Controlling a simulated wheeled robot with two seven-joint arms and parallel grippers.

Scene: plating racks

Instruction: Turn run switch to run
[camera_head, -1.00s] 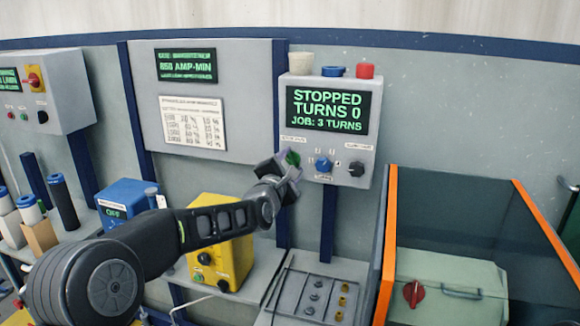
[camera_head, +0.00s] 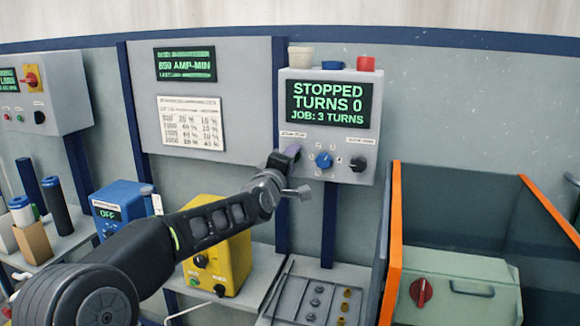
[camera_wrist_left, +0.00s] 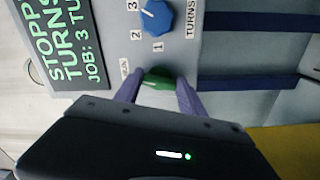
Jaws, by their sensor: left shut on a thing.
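A grey control box (camera_head: 295,78) on the wall has a screen (camera_head: 328,103) reading STOPPED, TURNS 0, JOB: 3 TURNS. My left gripper (camera_head: 286,156) is at the lower left of the box's face, below a small label. The left wrist view shows its two purple fingers shut on a green switch knob (camera_wrist_left: 156,78), with a label partly reading RUN beside it. The fingers hide part of the knob, so its exact setting cannot be told. My right gripper is not in view.
A blue numbered dial (camera_head: 324,159) sits just right of the gripper, also seen in the wrist view (camera_wrist_left: 157,16). A black knob (camera_head: 358,164) is farther right. Below are a yellow box (camera_head: 236,262) and a grey rack (camera_head: 318,290). An orange-edged tank (camera_head: 391,245) stands right.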

